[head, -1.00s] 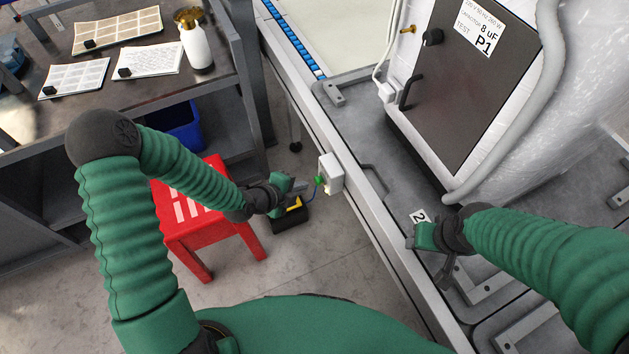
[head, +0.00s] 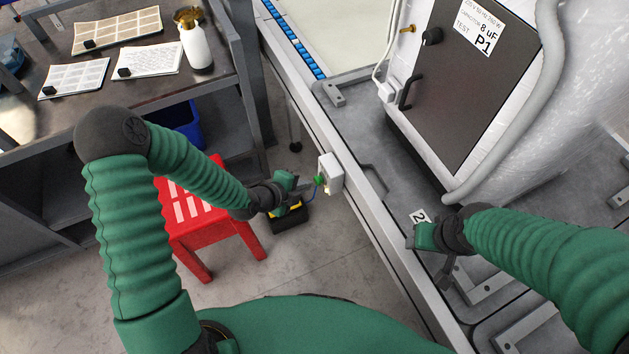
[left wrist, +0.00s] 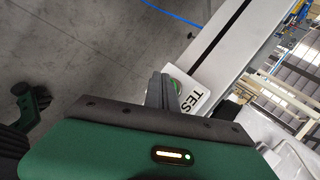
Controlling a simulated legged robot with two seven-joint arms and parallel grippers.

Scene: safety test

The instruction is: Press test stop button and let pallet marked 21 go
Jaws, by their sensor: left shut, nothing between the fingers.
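The test stop button is a green button (head: 319,181) on a white box (head: 331,173) fixed to the side of the conveyor rail. In the left wrist view the white box (left wrist: 197,97) shows the letters "TES", and the green button is partly hidden behind my fingers. My left gripper (head: 304,191) is shut and empty, with its tips close to the button; I cannot tell if they touch. The grey pallet (head: 401,178) carries a label (head: 419,216) reading "2", its rest hidden by my right gripper (head: 446,270). Whether that gripper is open is unclear.
A wrapped unit with a dark door (head: 465,85) marked P1 stands on the pallet. A red stool (head: 215,235) stands on the floor below my left arm. A bench (head: 120,90) with papers and a white bottle (head: 196,45) is at the upper left.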

